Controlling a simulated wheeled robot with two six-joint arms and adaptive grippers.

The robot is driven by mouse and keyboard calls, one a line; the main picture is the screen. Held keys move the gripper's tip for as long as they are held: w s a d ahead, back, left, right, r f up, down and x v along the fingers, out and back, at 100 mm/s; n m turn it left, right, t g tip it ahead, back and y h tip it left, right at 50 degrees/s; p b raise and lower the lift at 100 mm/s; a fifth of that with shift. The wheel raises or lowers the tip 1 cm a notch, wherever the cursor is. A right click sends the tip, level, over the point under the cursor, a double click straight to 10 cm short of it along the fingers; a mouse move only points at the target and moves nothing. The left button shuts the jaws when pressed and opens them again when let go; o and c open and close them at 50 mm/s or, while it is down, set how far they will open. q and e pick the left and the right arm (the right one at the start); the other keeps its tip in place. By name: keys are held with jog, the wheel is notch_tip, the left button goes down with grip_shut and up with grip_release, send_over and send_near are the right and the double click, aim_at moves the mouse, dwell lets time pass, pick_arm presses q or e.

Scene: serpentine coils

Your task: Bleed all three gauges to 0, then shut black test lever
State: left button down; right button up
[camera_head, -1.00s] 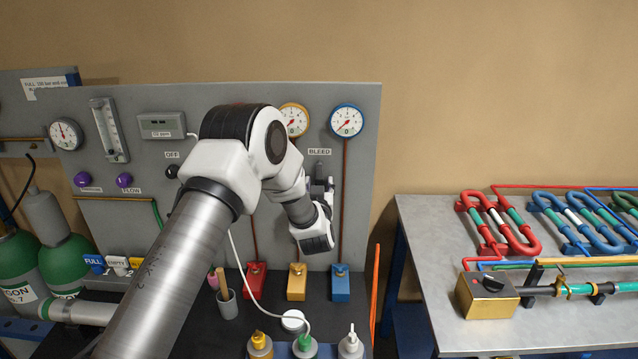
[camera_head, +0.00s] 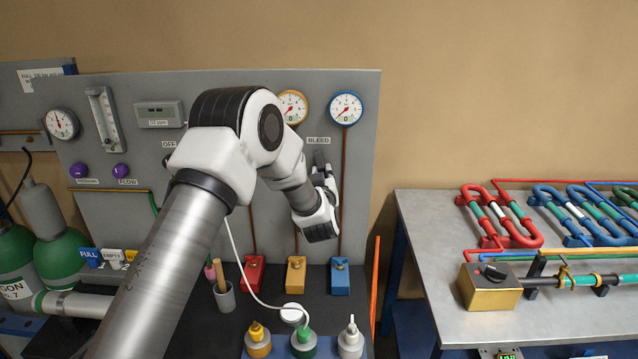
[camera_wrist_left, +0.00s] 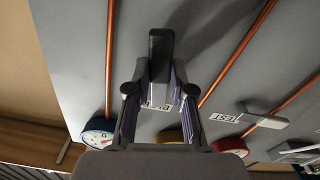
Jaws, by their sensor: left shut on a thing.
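My left gripper (camera_head: 324,172) is at the grey panel, just below the BLEED label (camera_head: 319,140). In the left wrist view its fingers (camera_wrist_left: 160,88) are shut on a black lever (camera_wrist_left: 161,48), which points away from the gauges. The blue gauge (camera_head: 345,108) and yellow gauge (camera_head: 293,106) show in the head view, with needles toward the lower left. Exact readings are too small to tell. The red gauge (camera_wrist_left: 230,146) shows edge-on in the left wrist view; my arm hides it in the head view. A TEST label (camera_wrist_left: 228,118) is beside a grey bar (camera_wrist_left: 266,120). My right gripper is not in view.
Copper pipes run down the panel (camera_head: 362,200) to red, yellow and blue blocks (camera_head: 340,280) on the dark bench. Several bottles (camera_head: 303,342) stand at the front. A grey table (camera_head: 420,250) with coloured coils is at the right, past a gap.

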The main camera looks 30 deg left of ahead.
aim_at(335, 150)
pick_arm(q)
jog(key=d+n+b, duration=0.1)
jog(key=n+b, duration=0.3)
jog(key=w+r+n+b, duration=0.1)
jog(key=n+b, duration=0.3)
jog(key=b, duration=0.1)
jog(key=d+r+n+b, duration=0.1)
jog(key=n+b, duration=0.2)
jog(key=b, duration=0.2)
jog(key=shift+w+d+r+n, duration=0.2)
jog(key=shift+w+d+n, duration=0.1)
jog(key=shift+n, duration=0.1)
jog(key=shift+r+n+b, duration=0.5)
jog(key=shift+n+b, duration=0.5)
jog(key=shift+b, duration=0.2)
jog(key=shift+r+n+b, duration=0.5)
jog(key=shift+n+b, duration=0.1)
jog(key=shift+n, duration=0.1)
jog(key=shift+r, duration=0.15)
